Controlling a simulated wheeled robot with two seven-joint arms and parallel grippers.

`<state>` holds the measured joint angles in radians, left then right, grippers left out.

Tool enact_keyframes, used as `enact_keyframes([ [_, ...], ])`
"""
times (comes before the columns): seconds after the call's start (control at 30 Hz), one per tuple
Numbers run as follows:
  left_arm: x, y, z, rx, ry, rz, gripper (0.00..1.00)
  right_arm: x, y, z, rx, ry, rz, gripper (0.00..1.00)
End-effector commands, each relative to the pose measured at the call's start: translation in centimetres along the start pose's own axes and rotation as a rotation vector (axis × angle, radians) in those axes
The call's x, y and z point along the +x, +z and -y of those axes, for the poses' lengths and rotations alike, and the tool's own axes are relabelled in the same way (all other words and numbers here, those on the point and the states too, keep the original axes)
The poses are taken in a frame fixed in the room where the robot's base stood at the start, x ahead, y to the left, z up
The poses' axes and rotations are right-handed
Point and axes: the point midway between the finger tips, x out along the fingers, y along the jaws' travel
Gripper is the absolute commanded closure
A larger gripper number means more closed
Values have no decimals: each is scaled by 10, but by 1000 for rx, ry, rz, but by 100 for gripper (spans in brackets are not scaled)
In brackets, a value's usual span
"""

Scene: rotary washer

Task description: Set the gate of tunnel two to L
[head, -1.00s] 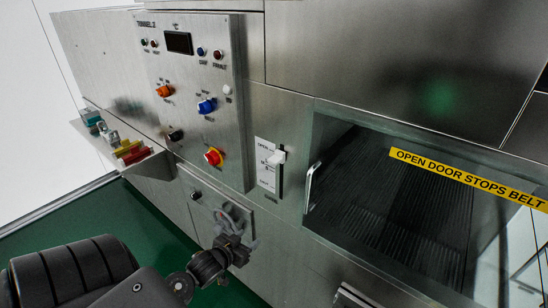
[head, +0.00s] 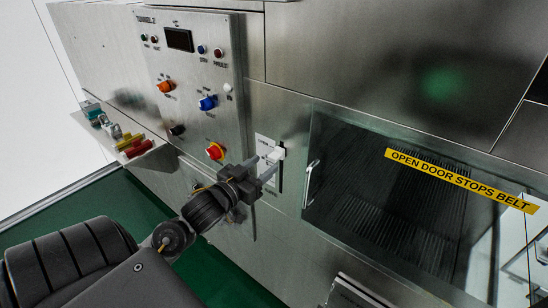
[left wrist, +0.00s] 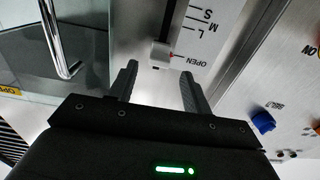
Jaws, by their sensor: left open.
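My left gripper (head: 268,172) is open just in front of and below the knob. In the left wrist view the fingertips of my left gripper (left wrist: 159,74) lie on either side of the knob's line, a little short of it. My right gripper is not in view.
The control panel (head: 200,120), marked TUNNEL 2, carries orange, blue and red-yellow knobs left of the slider. A glazed door with a metal handle (head: 311,184) is close on the right. A shelf (head: 150,150) with small coloured items juts out at left.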

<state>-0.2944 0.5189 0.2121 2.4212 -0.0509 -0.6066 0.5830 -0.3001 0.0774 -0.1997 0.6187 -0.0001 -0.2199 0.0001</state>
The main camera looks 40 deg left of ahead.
Motion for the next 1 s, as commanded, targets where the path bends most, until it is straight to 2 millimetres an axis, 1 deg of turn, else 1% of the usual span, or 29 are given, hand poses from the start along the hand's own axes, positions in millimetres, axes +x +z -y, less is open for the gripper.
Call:
enact_keyframes([
  [0.03, 11, -6, 0, -2, 0, -3, 51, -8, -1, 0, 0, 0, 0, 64],
  [0.1, 23, -5, 0, -1, -1, -2, 51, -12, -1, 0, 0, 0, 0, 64],
  [0.3, 49, -3, 0, -1, 0, -1, 51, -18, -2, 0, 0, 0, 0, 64],
  [0.47, 57, -2, 0, 1, 1, 0, 51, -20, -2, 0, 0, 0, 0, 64],
  [0.73, 58, -1, 0, 1, 1, 0, 51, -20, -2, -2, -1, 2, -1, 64],
  [1.0, 58, -1, 0, 1, 1, 0, 86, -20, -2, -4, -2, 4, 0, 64],
])
